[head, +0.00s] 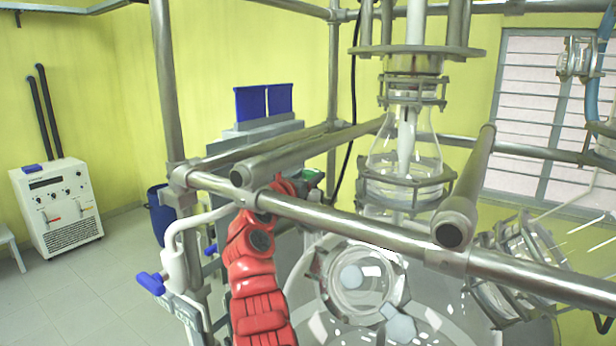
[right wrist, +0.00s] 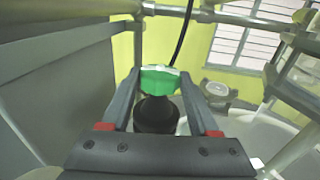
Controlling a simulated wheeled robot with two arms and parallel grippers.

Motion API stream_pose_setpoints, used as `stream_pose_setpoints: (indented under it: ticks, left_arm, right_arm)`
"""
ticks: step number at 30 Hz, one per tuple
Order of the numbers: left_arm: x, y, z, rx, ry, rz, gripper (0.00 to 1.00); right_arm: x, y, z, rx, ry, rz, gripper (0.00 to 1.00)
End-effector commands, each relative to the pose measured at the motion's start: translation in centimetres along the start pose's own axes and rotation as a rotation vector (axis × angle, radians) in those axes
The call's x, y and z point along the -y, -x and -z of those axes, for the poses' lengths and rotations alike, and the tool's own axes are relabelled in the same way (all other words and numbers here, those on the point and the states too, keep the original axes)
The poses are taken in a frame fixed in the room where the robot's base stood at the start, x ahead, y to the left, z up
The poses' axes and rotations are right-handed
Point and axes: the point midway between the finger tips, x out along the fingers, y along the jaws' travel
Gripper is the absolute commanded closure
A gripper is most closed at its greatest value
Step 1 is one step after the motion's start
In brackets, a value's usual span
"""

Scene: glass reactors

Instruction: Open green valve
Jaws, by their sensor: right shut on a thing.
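The green valve (right wrist: 160,79) is a green knob on a dark round stem in the right wrist view. It sits between the two fingers of my right gripper (right wrist: 158,84), which is shut on it. In the head view a small green part of the valve (head: 313,175) shows behind the metal rail. My red right arm (head: 258,265) reaches up to it, and the right gripper (head: 296,186) is partly hidden by the rail. My left gripper is not in view.
Metal rails (head: 330,218) of the reactor frame cross in front of the arm. Glass vessels (head: 405,165) stand to the right. A blue-handled valve (head: 151,283) is at lower left. A white machine (head: 56,205) stands on open floor at far left.

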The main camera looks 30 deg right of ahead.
Motion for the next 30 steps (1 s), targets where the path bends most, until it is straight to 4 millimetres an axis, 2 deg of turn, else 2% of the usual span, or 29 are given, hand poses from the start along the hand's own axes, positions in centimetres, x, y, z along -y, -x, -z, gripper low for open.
stream_pose_setpoints:
  ticks: [1,18,30]
  left_arm:
    - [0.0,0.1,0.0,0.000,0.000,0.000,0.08]
    - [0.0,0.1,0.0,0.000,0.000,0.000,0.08]
    - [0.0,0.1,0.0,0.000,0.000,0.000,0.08]
  right_arm:
    - [0.0,0.0,0.8,-0.011,0.004,-0.019,0.94]
    - [1.1,-0.3,0.1,0.002,0.003,-0.308,0.94]
    - [0.8,0.0,-0.1,0.005,0.004,-0.367,0.94]
